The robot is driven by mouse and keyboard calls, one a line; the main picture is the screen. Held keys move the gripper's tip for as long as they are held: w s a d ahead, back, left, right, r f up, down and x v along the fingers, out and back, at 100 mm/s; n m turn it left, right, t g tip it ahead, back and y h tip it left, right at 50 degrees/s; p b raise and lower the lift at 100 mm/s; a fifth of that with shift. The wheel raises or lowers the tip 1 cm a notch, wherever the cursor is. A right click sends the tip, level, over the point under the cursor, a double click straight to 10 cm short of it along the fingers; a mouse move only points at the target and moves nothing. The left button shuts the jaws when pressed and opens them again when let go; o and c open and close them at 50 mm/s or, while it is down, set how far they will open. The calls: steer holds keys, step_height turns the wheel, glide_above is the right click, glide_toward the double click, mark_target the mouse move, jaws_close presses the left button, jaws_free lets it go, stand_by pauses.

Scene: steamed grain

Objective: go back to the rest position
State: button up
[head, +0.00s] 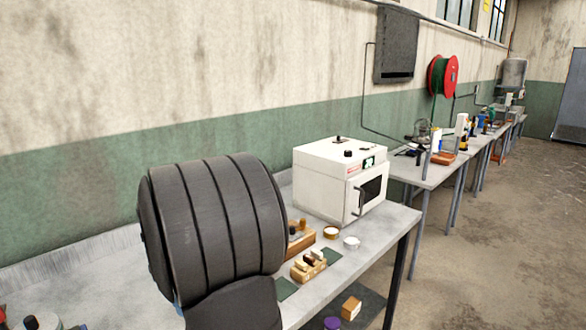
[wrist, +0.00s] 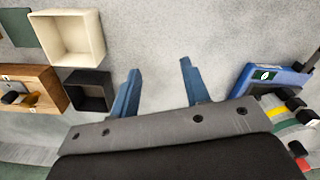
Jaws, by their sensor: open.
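My gripper (wrist: 158,74) shows in the wrist view with its two blue fingers apart. Nothing is between them, and the grey bench top (wrist: 160,30) lies beneath. In the head view my dark ribbed arm fills the lower left and hides part of the bench; the fingers cannot be made out there. A white steamer-like oven (head: 325,185) with a handled, shut door stands on the bench to the right of my arm.
In the wrist view, a cream open box (wrist: 90,15), a black open box (wrist: 88,77) and a wooden tray (wrist: 52,78) lie left of the fingers. A blue device (wrist: 250,80) with a small display lies right. Bench between is clear.

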steer(key=shift+s+a+f, duration=0.2)
steer(key=shift+a+f, duration=0.05)
steer(key=shift+f, duration=0.4)
steer(key=shift+s+a+f, duration=0.15)
steer(key=shift+a+f, duration=0.15)
steer(key=shift+f, duration=0.35)
steer(key=shift+s+a+f, duration=0.2)
steer(key=shift+a+f, duration=0.05)
steer(key=shift+f, duration=0.4)
steer(key=o, duration=1.3)
steer(key=shift+c, duration=0.2)
steer(key=s+a+r+m+t+y, duration=0.1)
steer(key=a+r, duration=0.4)
steer(key=a, duration=0.4)
steer(key=a+r+m+y, duration=0.1)
steer(key=a+r, duration=0.5)
steer(key=a, duration=0.4)
steer(key=s+a+r+m+y, duration=0.1)
steer(key=s+a+r, duration=0.4)
steer(key=a+r, duration=0.15)
steer(key=s+a+r+y, duration=0.1)
steer(key=s+a+r, duration=0.35)
steer(key=a, duration=0.35)
steer(key=x, duration=0.9)
steer(key=shift+w+a, duration=0.25)
